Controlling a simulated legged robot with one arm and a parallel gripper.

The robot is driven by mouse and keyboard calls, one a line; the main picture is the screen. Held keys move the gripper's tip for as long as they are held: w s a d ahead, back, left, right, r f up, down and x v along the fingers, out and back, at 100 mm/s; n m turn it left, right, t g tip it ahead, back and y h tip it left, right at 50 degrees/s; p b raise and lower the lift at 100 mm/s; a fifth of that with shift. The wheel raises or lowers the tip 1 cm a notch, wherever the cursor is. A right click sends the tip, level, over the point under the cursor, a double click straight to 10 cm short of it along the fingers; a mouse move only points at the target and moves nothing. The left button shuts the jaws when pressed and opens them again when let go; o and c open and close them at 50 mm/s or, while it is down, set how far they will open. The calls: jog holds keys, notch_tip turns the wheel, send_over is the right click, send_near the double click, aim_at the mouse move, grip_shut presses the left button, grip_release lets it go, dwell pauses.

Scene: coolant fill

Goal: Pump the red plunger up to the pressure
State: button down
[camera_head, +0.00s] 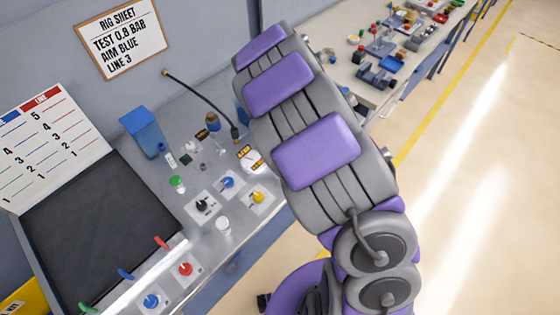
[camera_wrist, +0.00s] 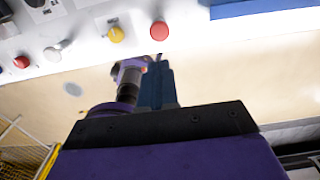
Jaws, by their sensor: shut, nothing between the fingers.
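A round red knob (camera_wrist: 159,31) shows on the pale bench in the wrist view, just beyond my gripper (camera_wrist: 158,62). The fingers are shut and empty, with a visible gap to the knob. In the head view, a red knob (camera_head: 185,268) sits on a plate near the front edge of the bench. I cannot tell whether either is the red plunger. A round gauge (camera_head: 251,161) stands beside my arm, its reading too small to make out. A rig sheet (camera_head: 123,38) on the wall reads "TEST 0.8 BAR, AIM BLUE, LINE 3". My arm hides its own gripper in the head view.
Yellow (camera_head: 258,197), blue (camera_head: 228,182) and black (camera_head: 202,205) knobs crowd the bench. A blue box (camera_head: 143,131) stands behind them, and a dark hose (camera_head: 205,97) rises nearby. A black panel (camera_head: 95,225) lies left. Open floor (camera_head: 480,170) is at right.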

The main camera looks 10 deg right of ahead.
notch_tip(320, 180, down, 13)
jog(key=shift+r+b, duration=0.2)
jog(key=shift+b, duration=0.2)
jog(key=shift+a+f, duration=0.25)
jog(key=shift+f, duration=0.45)
jog(key=shift+d, duration=0.15)
jog(key=shift+s+f, duration=0.1)
jog(key=shift+f, duration=1.2)
jog(key=shift+s+f, duration=0.1)
